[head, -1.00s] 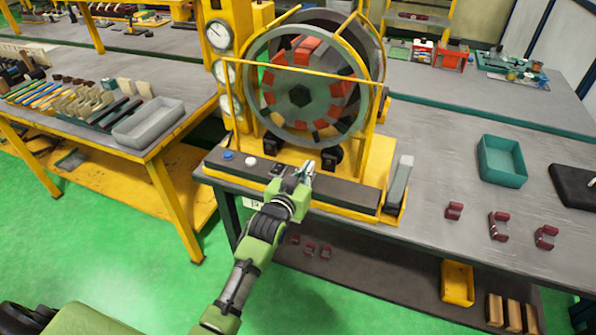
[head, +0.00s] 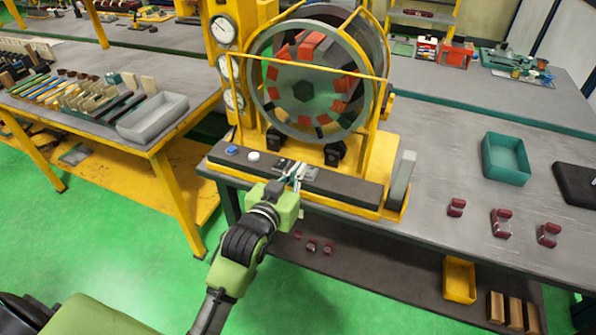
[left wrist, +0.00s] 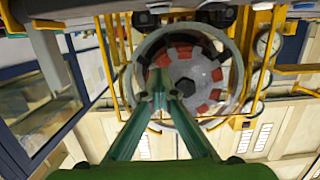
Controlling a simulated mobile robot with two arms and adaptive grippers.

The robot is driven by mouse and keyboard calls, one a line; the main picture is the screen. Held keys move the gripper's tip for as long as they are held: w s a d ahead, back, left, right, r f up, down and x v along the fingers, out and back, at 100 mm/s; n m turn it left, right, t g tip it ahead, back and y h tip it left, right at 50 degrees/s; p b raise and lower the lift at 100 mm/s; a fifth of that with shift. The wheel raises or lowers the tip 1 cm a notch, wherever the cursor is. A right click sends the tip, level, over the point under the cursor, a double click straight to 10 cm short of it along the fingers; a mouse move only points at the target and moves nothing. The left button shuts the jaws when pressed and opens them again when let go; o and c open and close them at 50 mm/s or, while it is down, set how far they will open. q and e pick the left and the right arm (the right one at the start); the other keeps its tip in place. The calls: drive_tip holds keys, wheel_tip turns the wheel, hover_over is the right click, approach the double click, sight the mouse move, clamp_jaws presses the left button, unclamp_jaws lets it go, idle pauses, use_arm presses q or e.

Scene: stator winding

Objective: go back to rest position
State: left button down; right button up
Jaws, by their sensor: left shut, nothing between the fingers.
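My left gripper (head: 291,178) is in front of the winding machine's control strip, near its switches. Its fingers are shut and hold nothing. In the left wrist view the two green fingers (left wrist: 160,98) meet at their tips, with the machine's wheel behind them. The winding machine (head: 308,95) has a grey ring, a yellow frame and a drum with red and dark segments. A blue button (head: 231,150) and a white button (head: 254,156) sit on its dark control strip. My right gripper does not show.
A teal tray (head: 505,158) and several dark red pieces (head: 501,222) are on the bench to the right. A grey tray (head: 152,117) and rows of tools stand on the left table. A yellow bin (head: 459,279) is on the lower shelf. Green floor is free below.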

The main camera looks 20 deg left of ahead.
use_arm(q)
drive_tip(key=s+d+f+g, duration=0.1)
drive_tip(key=s+f+g, duration=0.1)
drive_tip(key=f, duration=1)
drive_tip(key=s+d+f+g, duration=0.1)
drive_tip(key=s+f+g, duration=0.1)
drive_tip(key=f, duration=1)
drive_tip(key=s+f+m+g, duration=0.1)
drive_tip(key=s+f+g, duration=0.1)
drive_tip(key=s+f, duration=0.45)
drive_tip(key=s+f+g, duration=0.2)
drive_tip(key=s+f, duration=0.2)
drive_tip(key=f, duration=0.6)
drive_tip(key=s+a+f+g, duration=0.1)
drive_tip(key=s+f, duration=0.5)
drive_tip(key=s, duration=0.6)
drive_tip(key=s+a+f+g, duration=0.2)
drive_tip(key=s+f, duration=0.5)
drive_tip(key=s, duration=0.5)
drive_tip(key=s+a+f+m+g, duration=0.1)
drive_tip(key=s+f+g, duration=0.3)
drive_tip(key=s, duration=0.8)
wheel_tip(320, 180, down, 2)
drive_tip(key=shift+s+a+f+y, duration=0.15)
drive_tip(key=shift+a+f+y, duration=0.15)
drive_tip(key=shift+a, duration=0.4)
